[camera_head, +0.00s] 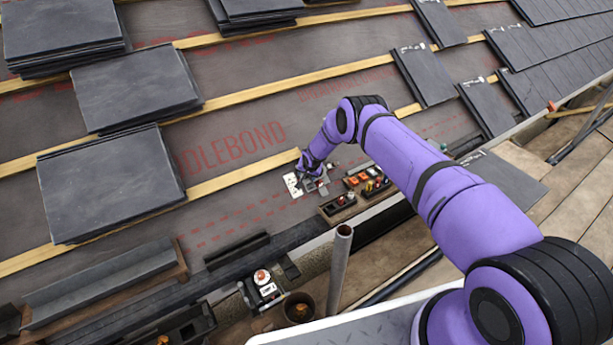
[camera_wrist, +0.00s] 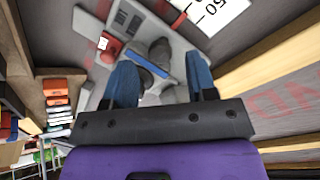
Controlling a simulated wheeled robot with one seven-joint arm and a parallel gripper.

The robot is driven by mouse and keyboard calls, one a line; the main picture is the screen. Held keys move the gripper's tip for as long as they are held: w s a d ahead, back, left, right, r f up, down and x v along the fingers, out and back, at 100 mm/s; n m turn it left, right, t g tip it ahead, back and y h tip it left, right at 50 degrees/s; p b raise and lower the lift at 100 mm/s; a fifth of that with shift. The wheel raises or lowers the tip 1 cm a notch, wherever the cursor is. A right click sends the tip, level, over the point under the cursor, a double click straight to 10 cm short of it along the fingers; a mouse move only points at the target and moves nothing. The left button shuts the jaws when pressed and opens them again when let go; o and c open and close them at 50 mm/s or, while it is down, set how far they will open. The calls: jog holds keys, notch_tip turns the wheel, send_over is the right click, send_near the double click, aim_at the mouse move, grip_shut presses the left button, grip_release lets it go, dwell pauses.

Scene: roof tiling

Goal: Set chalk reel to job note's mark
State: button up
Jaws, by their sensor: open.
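In the wrist view a pale grey plate carries a dark rounded knob with a blue bar (camera_wrist: 146,66) across it, which looks like the chalk reel. A small red block (camera_wrist: 108,50) and a dark slotted panel (camera_wrist: 129,18) sit on the same plate. A white card with "50" (camera_wrist: 214,10), likely the job note, lies at the top edge, partly cut off; it also shows in the head view (camera_head: 292,186). My gripper (camera_wrist: 163,75) is open, its blue fingers on either side of the knob area. Contact cannot be told. In the head view my gripper (camera_head: 312,166) hides part of the plate.
Trays of small orange and red items (camera_head: 365,181) stand just right of the plate. A grey pipe (camera_head: 341,262) stands in front. A device with an orange-topped knob (camera_head: 262,277) is lower left. Slate stacks (camera_head: 110,183) lie left on battens.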

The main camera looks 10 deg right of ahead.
jog(key=shift+x, duration=1.15)
jog(key=shift+c, duration=0.2)
